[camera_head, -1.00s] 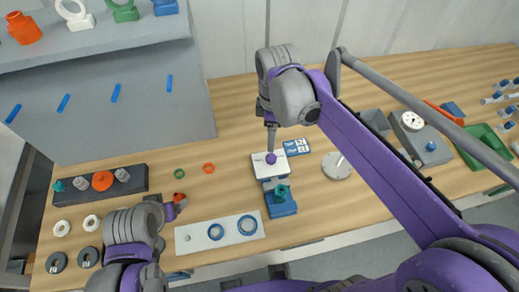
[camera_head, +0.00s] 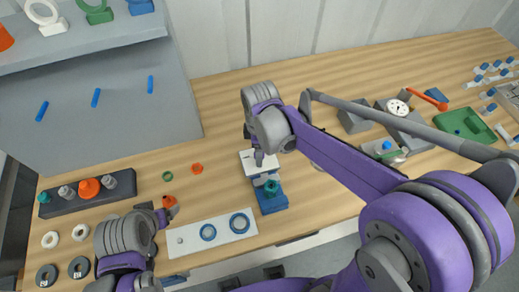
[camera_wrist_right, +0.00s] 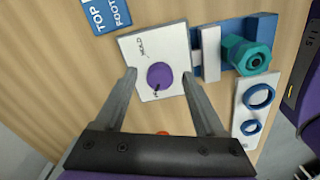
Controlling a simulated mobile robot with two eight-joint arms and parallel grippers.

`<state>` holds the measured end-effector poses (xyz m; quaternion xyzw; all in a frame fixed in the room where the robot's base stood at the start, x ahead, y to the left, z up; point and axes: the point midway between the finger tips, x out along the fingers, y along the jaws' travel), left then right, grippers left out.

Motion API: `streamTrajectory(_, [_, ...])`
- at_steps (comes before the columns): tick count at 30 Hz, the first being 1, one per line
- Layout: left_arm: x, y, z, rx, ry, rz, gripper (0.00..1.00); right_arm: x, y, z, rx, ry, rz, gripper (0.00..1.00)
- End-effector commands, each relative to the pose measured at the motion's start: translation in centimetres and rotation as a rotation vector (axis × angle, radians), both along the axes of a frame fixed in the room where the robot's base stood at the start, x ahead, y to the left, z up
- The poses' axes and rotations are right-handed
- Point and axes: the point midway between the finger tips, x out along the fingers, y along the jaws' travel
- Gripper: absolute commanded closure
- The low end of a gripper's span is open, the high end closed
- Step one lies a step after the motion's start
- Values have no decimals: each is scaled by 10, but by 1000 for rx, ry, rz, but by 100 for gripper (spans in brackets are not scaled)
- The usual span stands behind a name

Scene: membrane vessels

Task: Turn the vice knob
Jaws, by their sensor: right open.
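The purple knob (camera_wrist_right: 160,76) sits on a white plate (camera_wrist_right: 143,42) marked HOLD, joined to the blue vice (camera_wrist_right: 262,38). A teal hexagonal part (camera_wrist_right: 243,55) is at the vice. In the head view the vice (camera_head: 272,204) and white plate (camera_head: 246,167) show, but my right arm hides the knob. My right gripper (camera_wrist_right: 159,74) is open, its fingers on either side of the knob and apart from it. My left gripper (camera_head: 168,209) is at the lower left beside a small orange part (camera_head: 168,201); whether it holds it is unclear.
A white strip with blue rings (camera_head: 222,234) lies left of the vice. A dark rack (camera_head: 65,202) and several washers are at the far left. A grey block with a dial (camera_head: 397,108) and a green tray (camera_head: 464,126) are at the right. Wood behind the vice is clear.

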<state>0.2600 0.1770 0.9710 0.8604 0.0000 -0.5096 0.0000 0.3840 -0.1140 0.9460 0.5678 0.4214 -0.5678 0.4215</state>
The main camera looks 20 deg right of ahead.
Motion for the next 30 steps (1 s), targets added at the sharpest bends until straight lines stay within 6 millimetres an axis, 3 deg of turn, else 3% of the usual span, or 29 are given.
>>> streamTrajectory(2, [0, 0, 0, 0, 0, 0, 17, 0, 0, 0, 0, 0, 0, 32])
streamTrajectory(13, [0, 0, 0, 0, 0, 0, 17, 0, 0, 0, 0, 0, 0, 98])
streamTrajectory(23, [-1, 0, -1, 0, 1, 0, 17, 0, 0, 0, 0, 0, -21, 100])
streamTrajectory(30, [-3, 0, -7, 0, 6, 0, 17, 0, 0, 0, 0, 0, -132, 100])
